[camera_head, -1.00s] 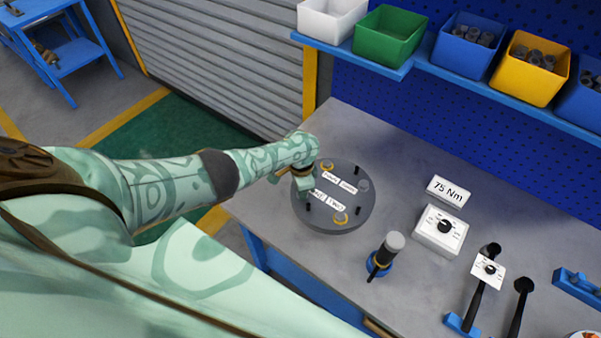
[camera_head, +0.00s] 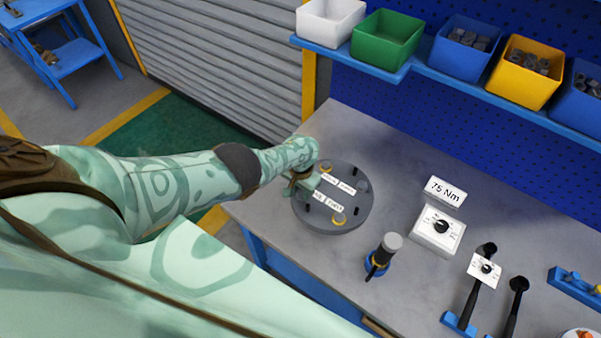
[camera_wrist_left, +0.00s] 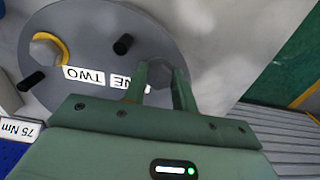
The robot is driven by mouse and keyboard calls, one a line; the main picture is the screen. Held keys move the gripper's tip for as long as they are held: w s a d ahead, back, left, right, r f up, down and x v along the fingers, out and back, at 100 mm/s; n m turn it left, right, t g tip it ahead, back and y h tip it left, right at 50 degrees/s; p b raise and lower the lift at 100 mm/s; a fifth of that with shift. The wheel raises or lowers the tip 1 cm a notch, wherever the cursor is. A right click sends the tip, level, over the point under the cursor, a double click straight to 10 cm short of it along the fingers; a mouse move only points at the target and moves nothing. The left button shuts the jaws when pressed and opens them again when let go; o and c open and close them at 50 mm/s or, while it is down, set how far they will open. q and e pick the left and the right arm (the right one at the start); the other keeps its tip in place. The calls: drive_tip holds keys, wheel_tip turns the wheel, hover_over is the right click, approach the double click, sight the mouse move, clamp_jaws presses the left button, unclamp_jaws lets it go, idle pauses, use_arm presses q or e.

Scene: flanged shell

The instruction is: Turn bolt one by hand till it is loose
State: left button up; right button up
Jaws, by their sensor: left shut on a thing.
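The round grey flanged cover (camera_head: 352,227) lies flat on the bench. My left gripper (camera_head: 302,184) is at its left edge, pointing down. In the left wrist view my left gripper (camera_wrist_left: 160,68) is shut on the grey head of bolt one, beside the label ONE (camera_wrist_left: 131,84); the fingers hide most of the head. Bolt two (camera_wrist_left: 46,50), a hex head with a yellow ring, stands near the label TWO (camera_wrist_left: 84,75). Dark pins (camera_wrist_left: 122,44) stick up from the cover. My right gripper is not in view.
Right of the cover are a dark tool in a blue holder (camera_head: 383,256), a white dial box (camera_head: 437,231), a 75 Nm sign (camera_head: 445,191) and black-handled wrenches (camera_head: 464,304). Coloured bins (camera_head: 388,38) sit on the shelf behind. Bare bench lies behind the cover.

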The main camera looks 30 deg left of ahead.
sight(301, 193)
use_arm(q)
drive_tip(key=shift+s+d+f, duration=0.1)
drive_tip(key=shift+s+f, duration=0.05)
drive_tip(key=shift+s, duration=0.05)
drive_tip(key=o, duration=0.8)
drive_tip(key=shift+o, duration=1)
drive_tip(key=shift+w, duration=0.15)
wheel_tip(301, 193, up, 16)
drive_tip(key=p, duration=1.1)
drive_tip(key=shift+r+p, duration=0.2)
drive_tip(key=shift+p, duration=0.1)
